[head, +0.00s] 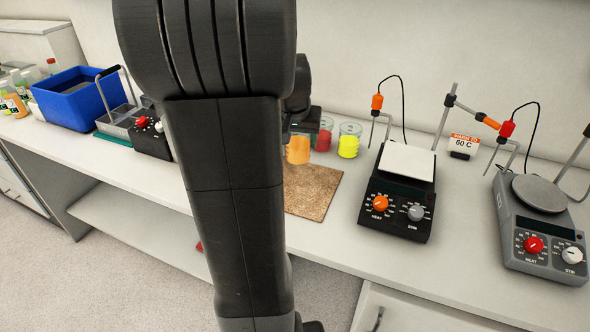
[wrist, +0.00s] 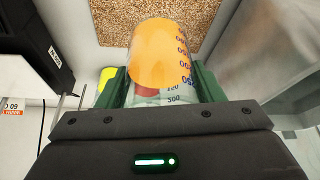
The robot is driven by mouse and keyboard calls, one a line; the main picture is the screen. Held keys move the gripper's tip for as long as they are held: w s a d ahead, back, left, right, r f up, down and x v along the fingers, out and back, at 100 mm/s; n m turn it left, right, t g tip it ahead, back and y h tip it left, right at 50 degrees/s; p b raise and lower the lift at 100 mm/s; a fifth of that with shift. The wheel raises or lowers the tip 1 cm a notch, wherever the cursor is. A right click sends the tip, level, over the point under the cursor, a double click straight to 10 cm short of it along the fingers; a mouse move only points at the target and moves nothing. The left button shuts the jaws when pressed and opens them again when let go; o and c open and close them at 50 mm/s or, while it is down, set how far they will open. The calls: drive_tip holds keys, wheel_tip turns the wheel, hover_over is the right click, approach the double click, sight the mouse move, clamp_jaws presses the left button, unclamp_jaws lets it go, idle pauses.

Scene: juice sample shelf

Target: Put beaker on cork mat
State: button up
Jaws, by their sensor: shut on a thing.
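A beaker of orange liquid (head: 298,150) is in my gripper (head: 299,134), beside the far part of the cork mat in the head view. In the wrist view the beaker (wrist: 163,58) sits between the green fingers of my gripper (wrist: 162,88), which are shut on it. The cork mat (head: 312,190) lies flat on the bench, partly hidden by my arm; it also shows in the wrist view (wrist: 208,20) beyond the beaker. I cannot tell whether the beaker touches the mat.
Beakers of red (head: 324,138) and yellow (head: 348,146) liquid stand just behind the mat. A black hotplate (head: 398,195) is right of it, and a grey hotplate (head: 540,225) farther right. A blue tub (head: 75,100) and a black heater unit (head: 150,143) are at left.

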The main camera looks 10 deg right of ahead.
sight(296, 150)
wheel_tip(296, 150, down, 9)
drive_tip(key=shift+s+r, duration=0.1)
idle(0.3)
drive_tip(key=shift+f, duration=0.2)
drive_tip(key=o, duration=1.1)
drive_tip(key=shift+o, duration=0.2)
drive_tip(key=shift+r, duration=0.1)
drive_tip(key=shift+s+r, duration=0.15)
drive_tip(key=shift+r, duration=0.4)
drive_tip(key=v, duration=1.1)
drive_tip(key=shift+a, duration=0.1)
